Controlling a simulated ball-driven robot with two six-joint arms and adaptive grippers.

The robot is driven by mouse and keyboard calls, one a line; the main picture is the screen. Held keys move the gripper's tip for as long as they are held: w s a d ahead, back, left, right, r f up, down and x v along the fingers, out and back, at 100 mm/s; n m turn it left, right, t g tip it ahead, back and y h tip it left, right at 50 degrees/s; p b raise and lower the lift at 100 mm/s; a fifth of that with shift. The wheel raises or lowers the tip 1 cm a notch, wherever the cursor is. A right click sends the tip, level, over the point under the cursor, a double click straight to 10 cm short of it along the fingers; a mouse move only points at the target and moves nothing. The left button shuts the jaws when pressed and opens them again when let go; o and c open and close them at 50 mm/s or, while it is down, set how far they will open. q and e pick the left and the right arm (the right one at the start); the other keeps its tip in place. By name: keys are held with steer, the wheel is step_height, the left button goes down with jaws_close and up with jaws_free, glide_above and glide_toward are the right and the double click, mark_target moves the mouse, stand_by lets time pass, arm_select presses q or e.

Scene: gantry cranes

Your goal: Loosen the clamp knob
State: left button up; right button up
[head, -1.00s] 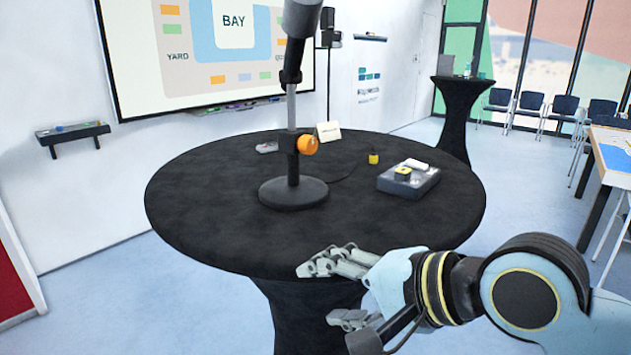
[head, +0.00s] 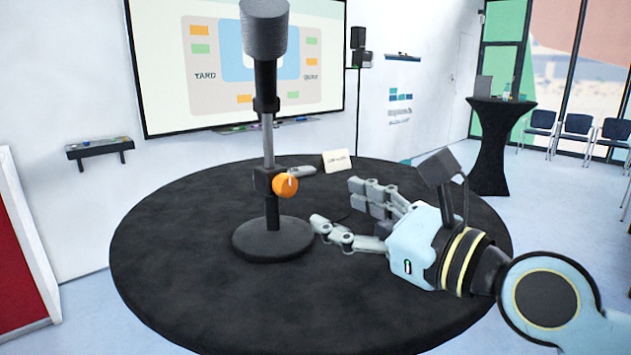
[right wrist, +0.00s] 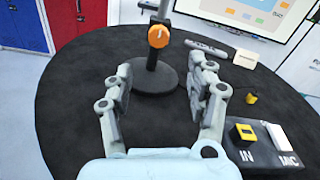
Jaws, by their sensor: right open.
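The orange clamp knob (head: 285,185) sits on the side of a black clamp on the upright microphone stand (head: 268,140). The stand's round black base (head: 273,240) rests on the round table. My left gripper is not in view.
The black round table (head: 180,290) is clear at the front left. A small white card (head: 337,161) stands behind the stand, near a grey handheld object (right wrist: 207,49). A dark box (right wrist: 262,145) with a yellow-and-black item and a small yellow-topped item (right wrist: 251,98) lie to the right.

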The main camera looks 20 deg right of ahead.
mark_target(290, 187)
steer(key=x, duration=0.6)
steer(key=shift+s+a+r, duration=0.1)
steer(key=shift+a+r, duration=0.05)
steer(key=shift+a, duration=0.05)
steer(key=x, duration=0.4)
steer(key=shift+d, duration=0.15)
steer(key=shift+w+a, duration=0.25)
steer(key=shift+w, duration=0.15)
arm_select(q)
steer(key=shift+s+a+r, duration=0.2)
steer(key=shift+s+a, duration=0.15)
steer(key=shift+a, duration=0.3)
arm_select(e)
steer(key=shift+c, duration=0.2)
steer(key=shift+c, duration=1)
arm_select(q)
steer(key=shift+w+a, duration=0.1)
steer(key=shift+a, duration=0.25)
arm_select(e)
steer(key=c, duration=0.9)
